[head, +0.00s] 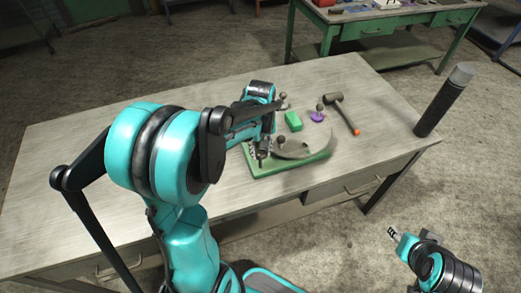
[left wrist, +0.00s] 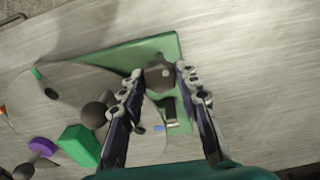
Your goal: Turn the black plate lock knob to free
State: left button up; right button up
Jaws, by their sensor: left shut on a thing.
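A dark knob (left wrist: 160,75), which looks like the black plate lock knob, stands near the edge of a green base (left wrist: 185,122). In the left wrist view the fingertips of my left gripper (left wrist: 160,72) are on both sides of it, shut on it. In the head view the left gripper (head: 262,158) points down at the left part of the green base (head: 290,168), and its own parts hide the knob there. A grey rounded plate (head: 312,143) lies over the base. My right gripper (head: 393,233) is at the lower right, away from the table; its finger opening is unclear.
A green block (head: 293,121), a purple piece (head: 317,117) and another dark ball knob (left wrist: 97,115) are close by. A hammer (head: 341,112) lies right of them. A dark upright cylinder (head: 444,100) stands at the table's right side.

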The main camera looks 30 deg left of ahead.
pick_arm(q)
jog(key=n, duration=0.4)
jog(key=shift+n, duration=2.6)
jog(key=o, duration=1.2)
jog(key=shift+c, duration=0.2)
jog(key=shift+r, duration=0.1)
notch_tip(320, 180, up, 12)
